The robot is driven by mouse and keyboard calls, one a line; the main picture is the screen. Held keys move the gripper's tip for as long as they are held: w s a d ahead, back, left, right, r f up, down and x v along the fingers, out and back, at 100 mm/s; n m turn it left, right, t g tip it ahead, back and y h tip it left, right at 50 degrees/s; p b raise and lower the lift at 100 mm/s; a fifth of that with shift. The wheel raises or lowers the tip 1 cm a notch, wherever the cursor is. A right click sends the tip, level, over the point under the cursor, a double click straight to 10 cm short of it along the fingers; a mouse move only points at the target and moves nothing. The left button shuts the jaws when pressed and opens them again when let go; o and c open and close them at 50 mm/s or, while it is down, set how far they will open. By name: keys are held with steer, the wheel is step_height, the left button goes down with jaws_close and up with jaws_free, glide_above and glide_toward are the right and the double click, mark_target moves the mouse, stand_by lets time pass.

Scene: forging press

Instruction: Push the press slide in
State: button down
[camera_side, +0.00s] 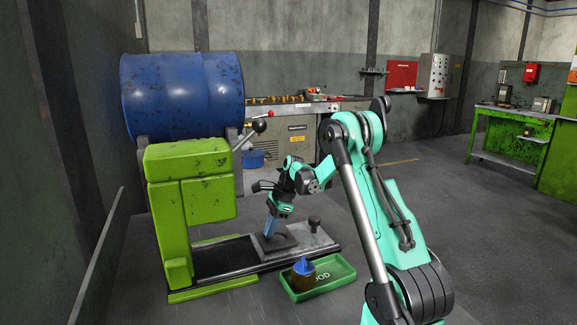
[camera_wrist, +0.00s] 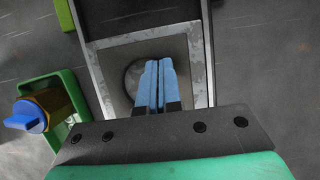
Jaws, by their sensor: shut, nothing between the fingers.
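The press slide (camera_side: 322,238) is a flat grey metal plate on a rail that sticks out to the right of the green press (camera_side: 190,205). A black knob (camera_side: 314,224) stands near its right end. On the slide is a square plate with a round recess; in the wrist view, the square plate (camera_wrist: 188,45) lies beneath my fingers. My gripper (camera_side: 269,232) points down over this plate, its blue fingers shut and empty. In the wrist view, the fingertips (camera_wrist: 160,64) overlap the right part of the recess (camera_wrist: 132,78). I cannot tell whether they touch it.
A green tray (camera_side: 335,282) stands in front of the slide and holds a brown part (camera_side: 303,280) with a blue top. The press has a lever with a dark knob (camera_side: 259,125). A blue barrel (camera_side: 185,90) lies behind the press. The table right of the slide looks clear.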

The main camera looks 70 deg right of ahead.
steer(key=w+a, duration=0.3)
steer(key=shift+r, duration=0.1)
steer(key=v, duration=0.9)
steer(key=s+d, duration=0.5)
steer(key=d, duration=0.4)
steer(key=x, duration=0.9)
steer(key=shift+a, duration=0.15)
steer(key=shift+w+a+f, duration=0.2)
steer(key=shift+w+a, duration=1.25)
